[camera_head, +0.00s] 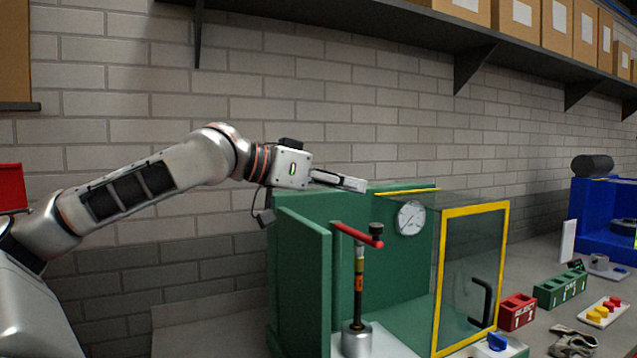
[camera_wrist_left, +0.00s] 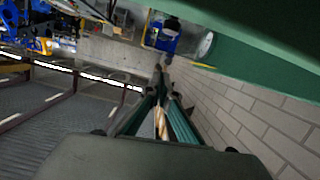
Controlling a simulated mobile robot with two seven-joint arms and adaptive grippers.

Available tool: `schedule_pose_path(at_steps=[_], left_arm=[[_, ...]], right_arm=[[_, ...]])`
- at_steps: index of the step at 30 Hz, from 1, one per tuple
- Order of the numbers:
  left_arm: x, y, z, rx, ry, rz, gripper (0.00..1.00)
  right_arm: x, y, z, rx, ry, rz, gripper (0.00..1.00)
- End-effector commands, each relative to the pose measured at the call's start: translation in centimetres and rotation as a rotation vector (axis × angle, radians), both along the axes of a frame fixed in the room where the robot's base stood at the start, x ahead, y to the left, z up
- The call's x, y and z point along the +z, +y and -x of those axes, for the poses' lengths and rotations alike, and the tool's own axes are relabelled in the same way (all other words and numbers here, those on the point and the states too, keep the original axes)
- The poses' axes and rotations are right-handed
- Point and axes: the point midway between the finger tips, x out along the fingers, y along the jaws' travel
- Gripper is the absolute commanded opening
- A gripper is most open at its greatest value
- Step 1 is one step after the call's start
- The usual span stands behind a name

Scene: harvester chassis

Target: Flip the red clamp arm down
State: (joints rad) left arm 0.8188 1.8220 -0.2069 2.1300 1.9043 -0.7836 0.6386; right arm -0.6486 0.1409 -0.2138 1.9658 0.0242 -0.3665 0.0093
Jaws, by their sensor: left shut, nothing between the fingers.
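The red clamp arm (camera_head: 357,235) is at the top of an upright black, yellow and orange post (camera_head: 359,285) inside the green fixture (camera_head: 305,245). The post stands on a round metal base (camera_head: 356,340) on a pale plate. My left gripper (camera_head: 360,185) is shut and empty, above the clamp arm and apart from it, pointing right. In the left wrist view its closed fingers (camera_wrist_left: 160,72) point away from the camera; I cannot make out the clamp arm there.
The fixture has a round gauge (camera_head: 410,217) and a clear door with a yellow frame (camera_head: 503,280) on its right. Red (camera_head: 517,311) and green (camera_head: 560,290) bins stand further right. A dark shelf (camera_head: 400,30) runs along the brick wall above. Air above the fixture is free.

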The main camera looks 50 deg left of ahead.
Motion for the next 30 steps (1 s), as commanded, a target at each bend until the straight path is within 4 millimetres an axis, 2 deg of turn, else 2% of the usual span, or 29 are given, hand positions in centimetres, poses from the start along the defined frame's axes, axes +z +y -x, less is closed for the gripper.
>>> schedule_pose_path(at_steps=[1, 6, 16, 21, 30], left_arm=[[0.0, 0.2, 0.5, 0.001, -0.001, -0.003, 0.00], [0.6, 0.7, 2.3, 0.003, -0.003, -0.001, 0.00], [1.7, 1.7, 5.9, 0.001, -0.003, 0.000, 0.00], [1.9, 1.9, 6.7, 0.000, -0.002, 0.000, 0.00], [1.9, 1.9, 6.8, -0.001, -0.001, 0.001, 0.00]], right_arm=[[-0.6, 0.0, 0.2, 0.000, 0.008, 0.002, 0.40], [-1.5, -0.1, 0.5, -0.001, 0.017, 0.004, 0.40], [-1.0, -0.1, 0.1, -0.001, 0.006, 0.005, 0.40], [-0.9, -0.1, 0.1, -0.002, 0.004, 0.005, 0.40], [-1.1, -0.2, 0.1, -0.001, 0.005, 0.006, 0.40]])
